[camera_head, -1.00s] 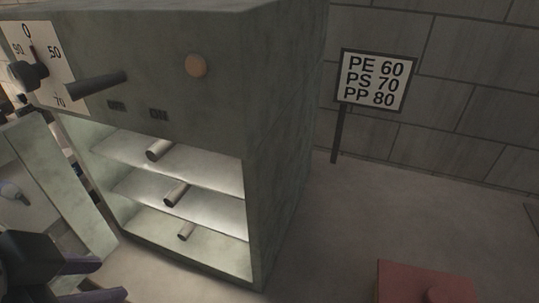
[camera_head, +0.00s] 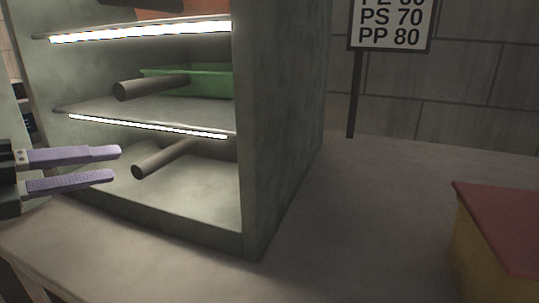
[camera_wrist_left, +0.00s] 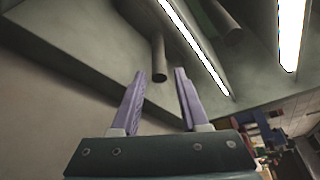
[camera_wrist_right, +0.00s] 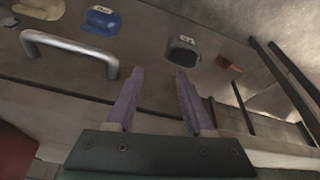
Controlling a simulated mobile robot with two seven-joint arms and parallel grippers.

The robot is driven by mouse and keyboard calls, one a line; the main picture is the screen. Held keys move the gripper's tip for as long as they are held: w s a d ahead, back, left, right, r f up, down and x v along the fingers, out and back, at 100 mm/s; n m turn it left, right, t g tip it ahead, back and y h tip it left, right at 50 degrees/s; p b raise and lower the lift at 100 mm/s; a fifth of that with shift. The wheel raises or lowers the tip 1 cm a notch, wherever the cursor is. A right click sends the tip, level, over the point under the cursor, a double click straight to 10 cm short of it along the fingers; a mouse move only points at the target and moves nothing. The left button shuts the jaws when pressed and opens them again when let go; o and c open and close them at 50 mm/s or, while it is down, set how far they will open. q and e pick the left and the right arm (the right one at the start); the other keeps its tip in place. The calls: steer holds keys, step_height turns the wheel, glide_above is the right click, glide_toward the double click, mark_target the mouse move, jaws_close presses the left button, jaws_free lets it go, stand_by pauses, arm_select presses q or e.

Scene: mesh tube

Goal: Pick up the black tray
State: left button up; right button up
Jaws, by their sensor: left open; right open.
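I cannot make out a black tray for certain. In the head view a grey rod-like handle (camera_head: 162,158) sticks out over the cabinet's lowest shelf; what it joins at the back is hidden. My left gripper (camera_head: 118,164) is open and empty, just left of that handle's end. In the left wrist view the handle (camera_wrist_left: 159,58) appears between the open fingertips (camera_wrist_left: 160,72), apart from both. In the right wrist view my right gripper (camera_wrist_right: 160,72) is open and empty. A small dark labelled object (camera_wrist_right: 183,52) lies beyond its right finger.
The lit cabinet (camera_head: 285,130) has a green tray (camera_head: 205,80) with a handle on the middle shelf and an orange object (camera_head: 190,12) above. A red-topped yellow box (camera_head: 500,235) stands right. Blue (camera_wrist_right: 102,22) and red (camera_wrist_right: 228,63) objects lie near a metal bar handle (camera_wrist_right: 70,48).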

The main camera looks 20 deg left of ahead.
mark_target(158, 156)
arm_select(q)
steer(key=shift+b+x, duration=0.85)
steer(key=shift+x, duration=1.65)
steer(key=shift+a+x, duration=0.1)
steer(key=shift+x, duration=1)
steer(key=shift+a+x, duration=0.15)
steer(key=shift+x, duration=0.9)
steer(key=shift+w, duration=0.1)
jaws_close()
